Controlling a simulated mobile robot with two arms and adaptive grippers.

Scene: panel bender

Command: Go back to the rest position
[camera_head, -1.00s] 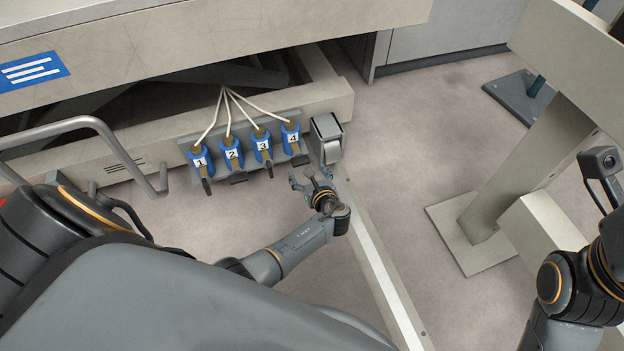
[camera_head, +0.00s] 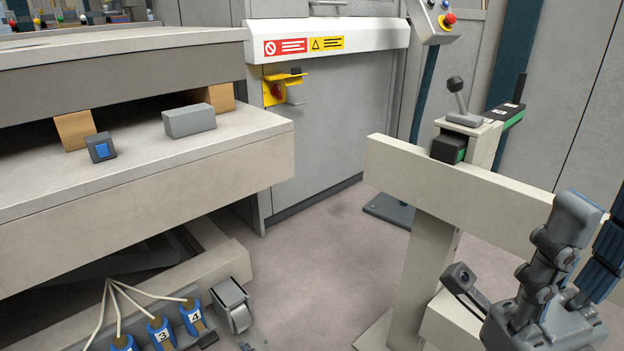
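My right gripper (camera_head: 580,215) is at the lower right, its grey jointed fingers pointing up in front of the cream beam. My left gripper is almost wholly below the picture; only what look like dark fingertips (camera_head: 252,344) show at the bottom edge, below the grey box with a metal flap (camera_head: 232,304). Its state is not clear.
Blue numbered connectors (camera_head: 194,316) with white cables sit at the lower left. The machine bed (camera_head: 200,165) holds a grey block (camera_head: 189,121) and a small blue-faced block (camera_head: 101,147). A cream beam (camera_head: 400,162) on a post carries a joystick (camera_head: 457,95). Floor (camera_head: 310,275) between is clear.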

